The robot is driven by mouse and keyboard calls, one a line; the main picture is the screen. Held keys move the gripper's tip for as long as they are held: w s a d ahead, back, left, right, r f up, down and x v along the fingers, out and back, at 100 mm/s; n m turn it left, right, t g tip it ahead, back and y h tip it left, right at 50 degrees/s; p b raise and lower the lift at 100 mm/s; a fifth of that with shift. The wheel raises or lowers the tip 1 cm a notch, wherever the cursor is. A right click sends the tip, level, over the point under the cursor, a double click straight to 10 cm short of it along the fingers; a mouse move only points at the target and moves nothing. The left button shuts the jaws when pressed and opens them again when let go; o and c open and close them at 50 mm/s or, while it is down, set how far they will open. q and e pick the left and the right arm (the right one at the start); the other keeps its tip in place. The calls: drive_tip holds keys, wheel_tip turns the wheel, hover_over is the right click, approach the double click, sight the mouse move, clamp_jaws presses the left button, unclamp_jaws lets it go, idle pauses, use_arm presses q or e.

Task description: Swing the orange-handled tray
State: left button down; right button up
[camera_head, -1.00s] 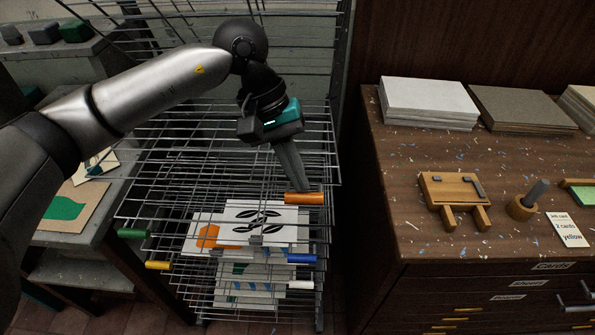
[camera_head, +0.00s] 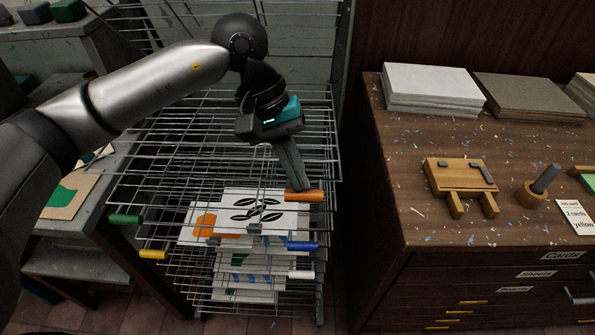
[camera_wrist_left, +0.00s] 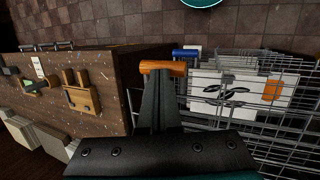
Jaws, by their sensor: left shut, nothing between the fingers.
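The orange handle (camera_head: 304,196) sits on the front right corner of a wire tray (camera_head: 215,140) in a rack of stacked wire trays. My left gripper (camera_head: 297,186) is shut with nothing between its fingers, and its tips are at the orange handle, seemingly touching it. In the left wrist view the shut fingers (camera_wrist_left: 158,75) end right at the orange handle (camera_wrist_left: 163,67). Whether they press on it or only rest beside it I cannot tell. My right gripper is out of view.
Lower trays carry blue (camera_head: 303,246), white (camera_head: 301,275), green (camera_head: 125,220) and yellow (camera_head: 153,254) handles. Printed sheets (camera_head: 262,212) lie on trays below. A wooden cabinet (camera_head: 400,180) stands to the right, with a narrow gap before it. A grey bench (camera_head: 75,235) is at the left.

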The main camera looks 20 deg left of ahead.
use_arm(q)
drive_tip(key=shift+f+b, duration=1.1)
drive_tip(key=shift+f, duration=0.05)
drive_tip(key=p+v, duration=0.3)
drive_tip(key=v, duration=0.5)
drive_tip(key=shift+r, duration=0.15)
